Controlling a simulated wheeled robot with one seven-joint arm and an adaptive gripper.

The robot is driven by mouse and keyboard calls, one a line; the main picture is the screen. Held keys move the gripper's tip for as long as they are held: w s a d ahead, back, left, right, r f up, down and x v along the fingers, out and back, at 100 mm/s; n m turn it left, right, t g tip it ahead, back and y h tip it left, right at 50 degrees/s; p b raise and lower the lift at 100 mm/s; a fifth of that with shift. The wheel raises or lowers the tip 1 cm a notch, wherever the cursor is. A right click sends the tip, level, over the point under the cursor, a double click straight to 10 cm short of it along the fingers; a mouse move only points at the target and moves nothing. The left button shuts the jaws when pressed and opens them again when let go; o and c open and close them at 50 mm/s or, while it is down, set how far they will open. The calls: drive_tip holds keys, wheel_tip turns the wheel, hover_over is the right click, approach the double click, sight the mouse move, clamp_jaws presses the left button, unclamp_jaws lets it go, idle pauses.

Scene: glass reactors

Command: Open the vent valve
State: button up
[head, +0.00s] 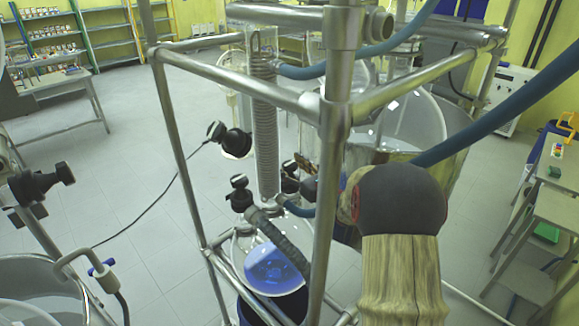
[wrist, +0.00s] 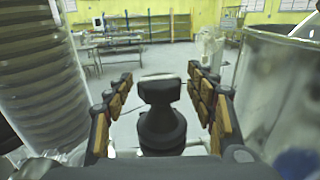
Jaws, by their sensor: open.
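A black valve knob (wrist: 160,112) with a flat, wide top stands in the middle of the wrist view, between the two fingers of my gripper (wrist: 160,76). The fingers have brown pads, are spread apart, and leave a visible gap on both sides of the knob. In the head view my arm comes in from the right, and the gripper (head: 304,166) is partly hidden behind the metal frame post, near the coiled glass column. Black valves show at the column's left (head: 235,143) and lower down (head: 240,194). I cannot tell which one is the vent valve.
The coiled column (head: 265,120) stands close on the left in the wrist view, and a large glass vessel (wrist: 285,100) on the right. Metal frame posts (head: 335,150) and blue hoses (head: 490,118) surround the arm. A round flask (head: 272,262) holds blue liquid below.

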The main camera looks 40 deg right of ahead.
drive_tip(key=shift+c, duration=0.7)
drive_tip(key=c, duration=1)
drive_tip(key=shift+y, duration=0.4)
drive_tip(key=shift+c, duration=0.2)
drive_tip(key=shift+d+n+y, duration=0.15)
drive_tip(key=shift+n+y, duration=0.85)
drive_tip(key=shift+y, duration=0.2)
drive_tip(key=n+g+y, duration=0.1)
drive_tip(key=y, duration=0.1)
drive_tip(key=n+y+p, duration=0.1)
drive_tip(key=n+y, duration=0.1)
drive_tip(key=y, duration=0.1)
drive_tip(key=shift+g+p, duration=0.3)
drive_tip(key=shift+g, duration=0.1)
drive_tip(key=shift+n+g+y+p, duration=0.85)
drive_tip(key=shift+n+g+y, duration=0.95)
drive_tip(key=shift+n+y, duration=0.6)
drive_tip(key=shift+a+y, duration=0.2)
drive_tip(key=shift+y, duration=0.1)
drive_tip(key=o, duration=1.2)
